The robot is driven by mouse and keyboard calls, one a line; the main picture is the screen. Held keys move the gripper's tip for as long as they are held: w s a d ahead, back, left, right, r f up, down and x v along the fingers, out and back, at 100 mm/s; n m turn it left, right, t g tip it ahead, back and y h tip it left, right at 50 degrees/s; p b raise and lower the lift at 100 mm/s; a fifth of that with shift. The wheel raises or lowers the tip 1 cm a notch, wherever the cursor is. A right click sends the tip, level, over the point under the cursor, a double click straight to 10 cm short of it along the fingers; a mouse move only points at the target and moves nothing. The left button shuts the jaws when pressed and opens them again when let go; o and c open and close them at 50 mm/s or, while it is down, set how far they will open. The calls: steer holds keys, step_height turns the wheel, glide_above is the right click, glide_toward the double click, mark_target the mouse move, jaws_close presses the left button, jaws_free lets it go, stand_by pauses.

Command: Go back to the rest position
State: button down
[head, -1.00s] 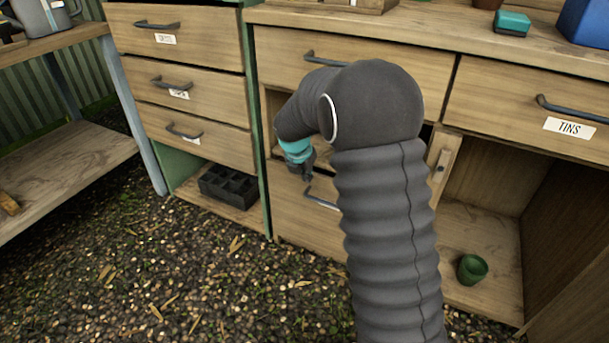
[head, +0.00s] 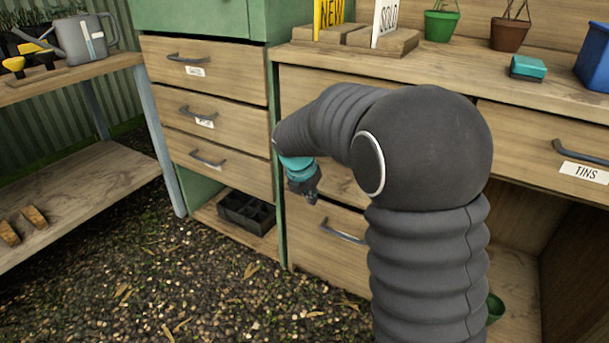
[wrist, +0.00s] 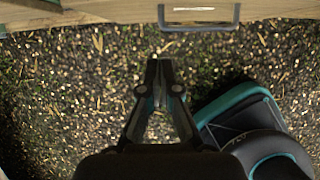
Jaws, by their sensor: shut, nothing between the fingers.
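My gripper (head: 309,194) hangs at the end of my dark sleeved arm in the head view, in front of the middle cabinet's drawers and above the lower drawer's handle (head: 342,232). In the wrist view, my gripper (wrist: 160,65) has its fingertips together with nothing between them. It points down over the gravel floor (wrist: 80,90). A drawer edge with a grey handle (wrist: 198,25) lies just ahead of the fingertips in that view, apart from them in the picture. My arm hides part of the middle cabinet.
A bench (head: 110,66) with a watering can (head: 82,40) stands at left. A drawer unit (head: 215,130) holds a black tray (head: 246,212) on its low shelf. The counter (head: 450,65) carries signs, pots and a teal box (head: 527,67). Open gravel lies at front left.

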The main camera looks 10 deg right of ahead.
steer(key=s+f+m+g, duration=0.2)
steer(key=s+m, duration=0.3)
steer(key=m, duration=0.5)
steer(key=s+d+r+m+t+y+p, duration=0.1)
steer(key=s+d+r+m, duration=0.1)
steer(key=s+r+m, duration=0.3)
steer(key=s+d+r+m+t+p, duration=0.1)
steer(key=s+r+m, duration=0.4)
steer(key=s, duration=0.8)
steer(key=s+d+r+m+t+y+p, duration=0.1)
steer(key=s+d+r+m, duration=0.3)
steer(key=s+m, duration=0.4)
steer(key=shift+s+r+m+t+y+p, duration=0.3)
steer(key=shift+s+r+t+p, duration=0.2)
steer(key=shift+s, duration=0.45)
steer(key=shift+s, duration=0.1)
